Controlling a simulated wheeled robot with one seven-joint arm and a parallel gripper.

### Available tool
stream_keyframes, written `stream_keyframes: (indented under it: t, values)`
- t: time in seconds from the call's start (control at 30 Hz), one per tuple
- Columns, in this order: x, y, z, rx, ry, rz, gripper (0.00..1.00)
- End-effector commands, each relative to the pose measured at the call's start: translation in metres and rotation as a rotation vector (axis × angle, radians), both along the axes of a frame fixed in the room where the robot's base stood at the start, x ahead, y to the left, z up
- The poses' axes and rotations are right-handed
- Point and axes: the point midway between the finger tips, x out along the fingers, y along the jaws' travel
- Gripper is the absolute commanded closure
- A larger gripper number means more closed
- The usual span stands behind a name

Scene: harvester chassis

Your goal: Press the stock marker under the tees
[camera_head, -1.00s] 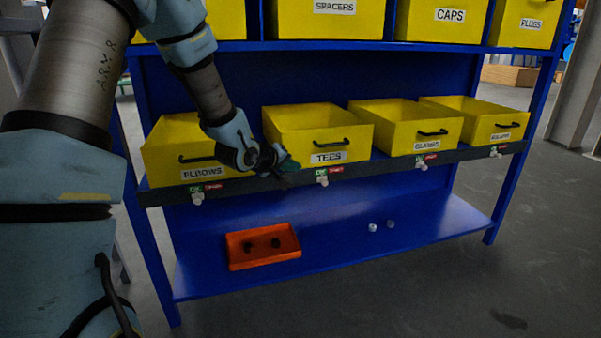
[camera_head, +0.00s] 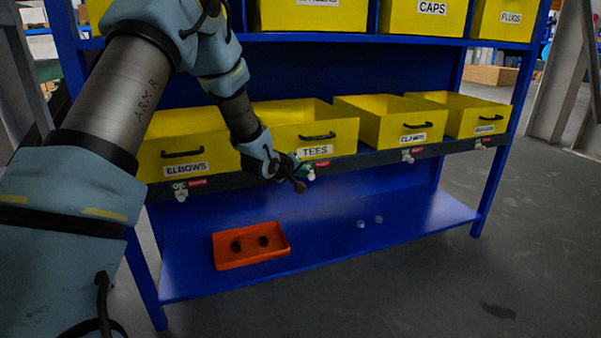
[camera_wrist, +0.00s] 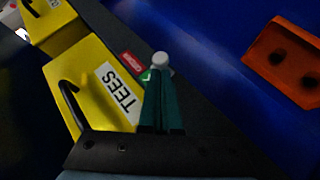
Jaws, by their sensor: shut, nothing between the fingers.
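The yellow bin labelled TEES (camera_head: 330,135) sits on the middle shelf; it also shows in the wrist view (camera_wrist: 90,75). Under its label, on the dark shelf edge, is the tees stock marker, a white knob (camera_wrist: 161,59) below a green and red strip. In the head view the knob (camera_head: 311,176) is partly hidden by my gripper. My gripper (camera_head: 300,184) is shut and empty, right at the marker. In the wrist view its fingertips (camera_wrist: 161,75) overlap the lower part of the knob; I cannot tell whether they touch it.
Similar knobs sit under the ELBOWS bin (camera_head: 181,195), the clamps bin (camera_head: 407,157) and the rightmost bin (camera_head: 479,145). An orange tray (camera_head: 250,260) with two dark pieces lies on the lower shelf. Open floor is at the right.

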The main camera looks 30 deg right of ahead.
Motion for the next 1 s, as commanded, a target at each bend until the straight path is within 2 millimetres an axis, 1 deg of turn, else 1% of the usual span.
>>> stream_keyframes:
  t: [0.17,0.27,0.4,0.5,0.87,1.0]
  values:
    - [0.0,-0.002,0.0,-0.001,0.0,0.0,1.0]
    - [-0.003,-0.017,0.001,-0.002,0.0,-0.002,1.0]
    - [-0.006,-0.043,0.001,-0.002,0.001,-0.003,1.0]
    - [-0.007,-0.053,0.0,0.0,0.001,-0.001,1.0]
    - [-0.008,-0.056,0.0,0.0,0.001,-0.001,1.0]
    - [-0.007,-0.056,0.005,0.0,0.001,-0.001,1.0]
